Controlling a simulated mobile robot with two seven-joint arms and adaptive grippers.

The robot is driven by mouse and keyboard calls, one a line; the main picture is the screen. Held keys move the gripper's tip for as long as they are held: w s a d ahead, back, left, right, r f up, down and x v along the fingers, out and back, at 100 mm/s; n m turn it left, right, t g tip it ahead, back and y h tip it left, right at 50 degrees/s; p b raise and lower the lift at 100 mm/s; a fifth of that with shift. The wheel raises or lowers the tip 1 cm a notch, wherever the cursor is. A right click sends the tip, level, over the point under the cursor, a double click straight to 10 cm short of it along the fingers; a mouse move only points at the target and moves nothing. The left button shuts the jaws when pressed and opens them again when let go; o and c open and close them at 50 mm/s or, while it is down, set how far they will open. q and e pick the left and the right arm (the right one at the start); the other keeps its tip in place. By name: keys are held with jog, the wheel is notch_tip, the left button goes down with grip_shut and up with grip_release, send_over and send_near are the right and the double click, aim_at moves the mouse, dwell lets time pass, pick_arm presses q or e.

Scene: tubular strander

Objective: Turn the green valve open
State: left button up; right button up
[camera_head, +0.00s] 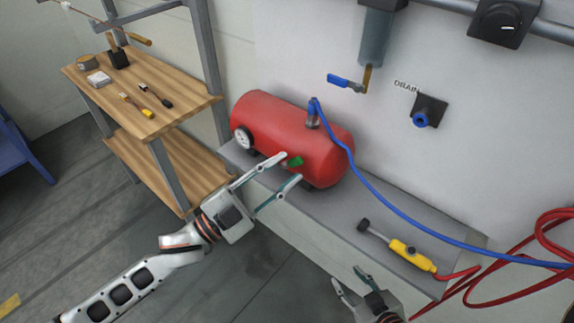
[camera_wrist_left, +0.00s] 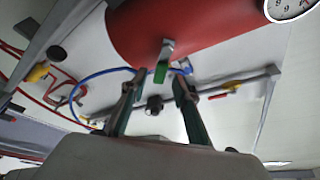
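The green valve (camera_head: 295,162) is a small green handle on the front of the red tank (camera_head: 270,122), near its right end. In the left wrist view the green valve (camera_wrist_left: 160,72) hangs from a metal fitting on the tank and appears between my fingertips, a little beyond them. My left gripper (camera_head: 291,167) is open, its two fingers reaching toward the valve from the lower left. Whether a finger touches the valve I cannot tell. My right gripper (camera_head: 348,278) is open and empty at the bottom, below the ledge.
The tank rests on a grey ledge (camera_head: 340,222) against the wall. A yellow tool (camera_head: 412,256) lies on its right part, with a blue hose (camera_head: 385,195) running past and red hose (camera_head: 530,270) coiled at right. A wooden shelf (camera_head: 140,95) stands left.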

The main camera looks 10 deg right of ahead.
pick_arm(q)
jog(key=shift+w+d+r, duration=0.15)
jog(key=shift+w+d, duration=0.2)
jog(key=shift+d, duration=0.25)
grip_shut()
jog(key=shift+w, duration=0.1)
